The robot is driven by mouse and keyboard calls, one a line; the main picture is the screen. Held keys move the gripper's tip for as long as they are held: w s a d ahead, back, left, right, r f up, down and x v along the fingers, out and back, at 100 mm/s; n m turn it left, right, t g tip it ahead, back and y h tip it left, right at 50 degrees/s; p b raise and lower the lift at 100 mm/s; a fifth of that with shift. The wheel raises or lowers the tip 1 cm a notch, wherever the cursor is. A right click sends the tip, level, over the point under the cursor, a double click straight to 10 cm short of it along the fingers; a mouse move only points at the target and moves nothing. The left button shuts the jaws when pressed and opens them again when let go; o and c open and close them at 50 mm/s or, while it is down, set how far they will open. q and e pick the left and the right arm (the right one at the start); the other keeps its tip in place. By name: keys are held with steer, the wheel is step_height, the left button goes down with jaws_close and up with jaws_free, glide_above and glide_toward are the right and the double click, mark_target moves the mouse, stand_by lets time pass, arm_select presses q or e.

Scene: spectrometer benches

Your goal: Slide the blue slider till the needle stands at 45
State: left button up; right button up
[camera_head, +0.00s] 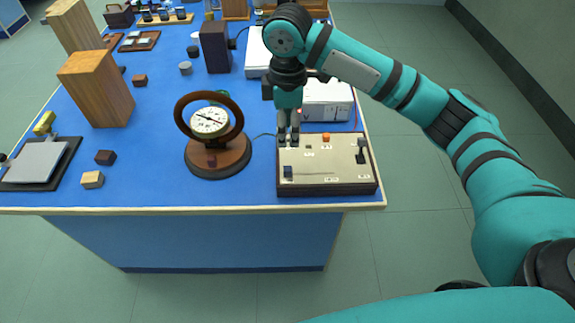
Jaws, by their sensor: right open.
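The beige control box (335,183) lies at the front right of the blue bench. The blue slider (287,171) is a small dark blue block at the left end of a slot on its top. The dial gauge (210,121) has a white face inside a dark ring on a round wooden base, left of the box. Its needle is too small to read. My right gripper (288,141) points down at the box's back left corner, behind the slider and apart from it. It is open with a narrow gap and nothing in it. My left gripper is not in view.
The box also bears an orange knob (326,138) and a dark lever (361,150) at the right. White instruments (327,101) stand behind it. Wooden blocks (97,88), a dark box (215,46) and a grey plate (40,161) stand leftward. The bench's front edge (180,209) is close.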

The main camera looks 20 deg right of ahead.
mark_target(288, 169)
step_height(288, 169, down, 14)
steer(key=shift+r+p, duration=0.15)
steer(key=shift+p, duration=0.25)
jaws_close()
stand_by(0.3)
